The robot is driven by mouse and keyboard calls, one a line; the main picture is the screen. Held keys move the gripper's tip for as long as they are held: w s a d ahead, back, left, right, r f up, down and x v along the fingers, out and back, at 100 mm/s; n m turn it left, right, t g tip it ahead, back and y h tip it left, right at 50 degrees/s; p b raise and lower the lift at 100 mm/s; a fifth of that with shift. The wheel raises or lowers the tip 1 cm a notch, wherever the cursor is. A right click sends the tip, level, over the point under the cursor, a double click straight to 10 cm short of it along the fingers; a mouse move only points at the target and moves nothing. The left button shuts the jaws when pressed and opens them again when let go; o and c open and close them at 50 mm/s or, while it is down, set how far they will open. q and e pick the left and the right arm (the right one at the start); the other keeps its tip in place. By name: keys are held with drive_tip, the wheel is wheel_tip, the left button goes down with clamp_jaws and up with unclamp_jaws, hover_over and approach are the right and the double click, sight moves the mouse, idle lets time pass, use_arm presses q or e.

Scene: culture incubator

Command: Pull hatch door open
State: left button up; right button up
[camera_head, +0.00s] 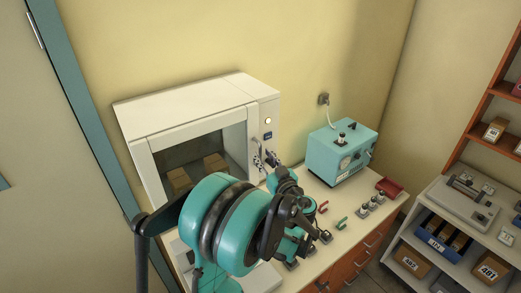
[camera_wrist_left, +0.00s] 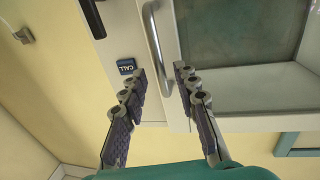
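The hatch door (camera_head: 142,160) is the pale framed front of a white incubator (camera_head: 190,105), with a dark window pane (camera_wrist_left: 235,35). It looks closed. Its silver bar handle (camera_wrist_left: 153,38) runs along the frame beside the window in the left wrist view. My left gripper (camera_head: 265,158) is at the handle side of the door; my arm covers the door's lower part. In the left wrist view the fingers (camera_wrist_left: 160,75) are apart, with the handle's near end between their tips. I see a gap on each side of it. My right gripper is out of view.
Brown boxes (camera_head: 214,162) show behind the window. A CALL button (camera_wrist_left: 127,66) is beside the handle. A teal device (camera_head: 340,150) stands right of the incubator on the bench, near small tools and a red tray (camera_head: 390,187). A shelf unit (camera_head: 465,215) stands farther right.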

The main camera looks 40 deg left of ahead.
use_arm(q)
drive_tip(key=shift+x, duration=1.5)
drive_tip(key=shift+s, duration=0.1)
clamp_jaws()
